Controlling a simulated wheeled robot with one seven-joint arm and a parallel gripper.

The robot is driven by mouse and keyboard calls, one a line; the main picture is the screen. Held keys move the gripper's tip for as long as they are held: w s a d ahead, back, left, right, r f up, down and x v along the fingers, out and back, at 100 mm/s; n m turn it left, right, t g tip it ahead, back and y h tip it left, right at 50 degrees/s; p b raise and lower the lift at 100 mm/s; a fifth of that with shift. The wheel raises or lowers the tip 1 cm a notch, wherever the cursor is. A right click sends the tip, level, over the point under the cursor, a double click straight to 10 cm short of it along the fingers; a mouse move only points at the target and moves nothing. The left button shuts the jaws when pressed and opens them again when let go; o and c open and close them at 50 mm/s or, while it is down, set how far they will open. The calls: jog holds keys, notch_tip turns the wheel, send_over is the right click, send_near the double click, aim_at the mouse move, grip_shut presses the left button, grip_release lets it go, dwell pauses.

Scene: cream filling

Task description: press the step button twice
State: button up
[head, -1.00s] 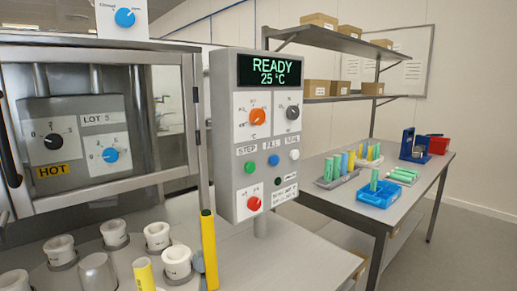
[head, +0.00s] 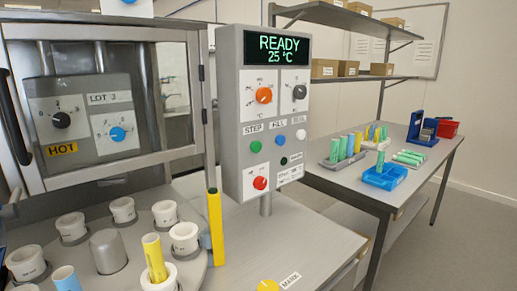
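The control panel (head: 232,168) stands upright in the middle of the head view. Its screen (head: 277,49) reads READY and 25 °C. The green step button (head: 254,141) sits on the left of a button row, below the label STEP. The blue button (head: 279,139) under FILL and the white button (head: 300,134) are to its right. Nothing covers the step button. My gripper is not in view.
A ring of white cups (head: 71,228) surrounds a grey dome at lower left, with a yellow tube (head: 153,257) in one cup. A yellow post (head: 215,228) stands left of the panel. A glass-doored cabinet is at left. A yellow button (head: 267,286) is at the bottom.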

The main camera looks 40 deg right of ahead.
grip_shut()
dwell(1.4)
